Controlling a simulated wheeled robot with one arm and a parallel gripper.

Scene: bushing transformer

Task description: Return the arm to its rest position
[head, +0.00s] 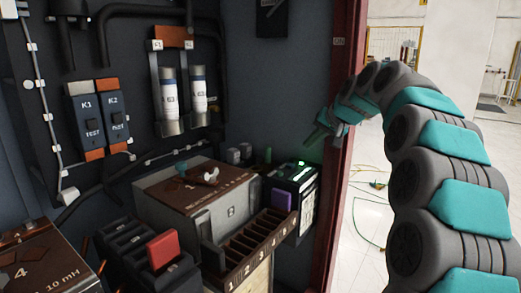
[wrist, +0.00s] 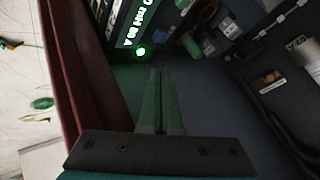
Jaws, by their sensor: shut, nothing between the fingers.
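My arm, grey with teal covers, rises at the right in the head view and bends over to the left. My gripper (head: 322,134) is at its end, in front of the red door post and the dark cabinet wall. In the wrist view the two fingers of my gripper (wrist: 160,75) lie side by side, closed, with nothing between them. A dark box with a lit green display (head: 300,170) stands below the gripper in the head view. It also shows at the top of the wrist view (wrist: 125,28), with a bright green light by the fingertips.
A red post (head: 345,100) edges the cabinet close to my arm. Inside stand a large grey-brown box (head: 200,190), a numbered slotted rack (head: 260,240) and a red block (head: 163,248). Two fuses (head: 170,95) hang on the back wall. Open pale floor (head: 375,200) lies beyond the post.

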